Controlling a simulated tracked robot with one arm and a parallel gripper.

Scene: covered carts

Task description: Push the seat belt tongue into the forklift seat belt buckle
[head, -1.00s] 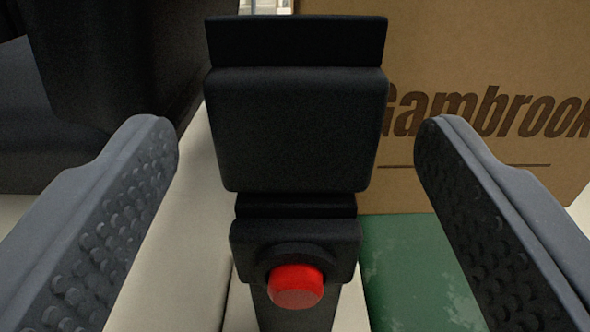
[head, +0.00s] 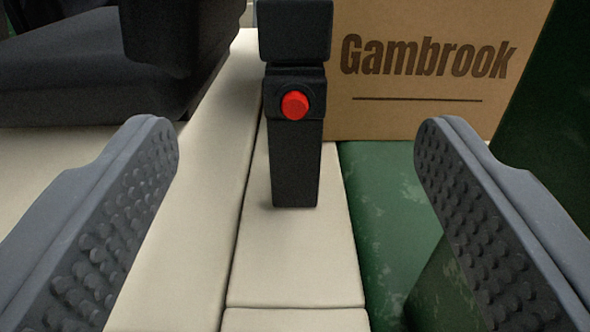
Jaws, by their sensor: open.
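The black buckle (head: 294,92) with a round red button (head: 294,105) stands upright on a black stalk (head: 295,165) in the upper middle of the head view. The black tongue body (head: 295,30) sits directly above the buckle, lined up with it, its top cut off by the frame. Only a narrow dark band lies between them; I cannot tell whether the tongue is latched. My gripper (head: 297,140) is open and empty, its two ribbed grey fingers wide apart on either side of the stalk in the picture, touching neither part.
A cardboard box marked "Gambrook" (head: 430,75) stands behind right of the buckle on a green surface (head: 385,190). A black seat-like mass (head: 90,80) fills the upper left. The pale surface (head: 290,260) in front of the stalk is clear.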

